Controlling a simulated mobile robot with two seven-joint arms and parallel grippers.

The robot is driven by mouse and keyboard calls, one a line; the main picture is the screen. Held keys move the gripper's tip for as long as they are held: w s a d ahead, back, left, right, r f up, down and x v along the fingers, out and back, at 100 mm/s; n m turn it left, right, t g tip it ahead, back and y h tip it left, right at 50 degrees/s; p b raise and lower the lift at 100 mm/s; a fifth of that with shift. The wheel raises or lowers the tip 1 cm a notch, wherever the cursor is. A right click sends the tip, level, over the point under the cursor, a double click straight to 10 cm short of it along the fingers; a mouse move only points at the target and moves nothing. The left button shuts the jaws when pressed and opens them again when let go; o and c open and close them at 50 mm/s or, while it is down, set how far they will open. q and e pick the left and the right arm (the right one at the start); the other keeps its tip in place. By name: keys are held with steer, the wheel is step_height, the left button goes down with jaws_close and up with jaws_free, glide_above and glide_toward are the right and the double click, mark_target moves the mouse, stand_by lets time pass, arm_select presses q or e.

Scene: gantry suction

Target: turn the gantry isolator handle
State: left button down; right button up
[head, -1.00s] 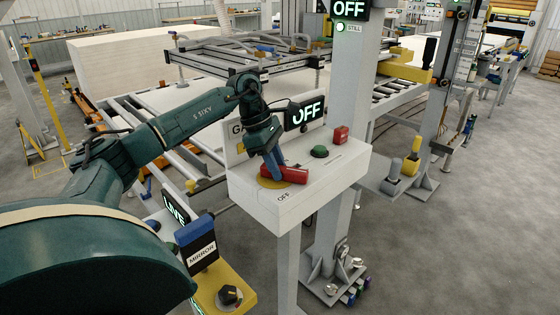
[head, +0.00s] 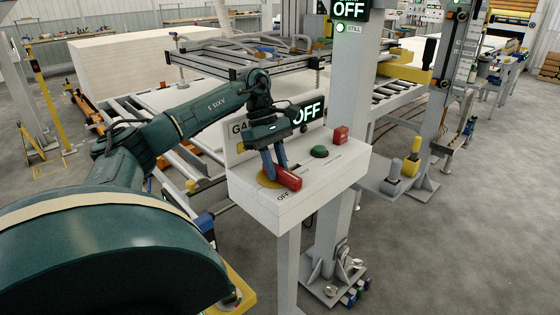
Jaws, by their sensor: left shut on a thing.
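The red isolator handle (head: 288,180) sits on a yellow disc (head: 266,180) on top of the white gantry control box (head: 300,205). It points toward the front right, its free end near the box's front edge by the "OFF" label (head: 283,195). My left gripper (head: 276,173) reaches down from above with its blue fingers at the handle, shut on it. The fingers hide part of the handle and disc. The display behind the handle (head: 309,111) reads OFF. My right gripper is not in view.
Open floor lies to the right.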

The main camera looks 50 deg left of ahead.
arm_select(q)
steer(key=shift+r, duration=0.1)
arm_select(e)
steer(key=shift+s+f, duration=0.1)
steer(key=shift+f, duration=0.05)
arm_select(q)
steer(key=c, duration=1.2)
jaws_free()
steer(key=p+v, duration=0.3)
steer(key=v, duration=1)
steer(key=shift+p, duration=0.4)
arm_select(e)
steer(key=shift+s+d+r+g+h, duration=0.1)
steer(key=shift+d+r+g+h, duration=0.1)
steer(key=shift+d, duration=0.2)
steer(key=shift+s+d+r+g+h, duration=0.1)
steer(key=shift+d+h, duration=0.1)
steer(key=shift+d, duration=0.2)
arm_select(q)
steer(key=shift+a, duration=0.1)
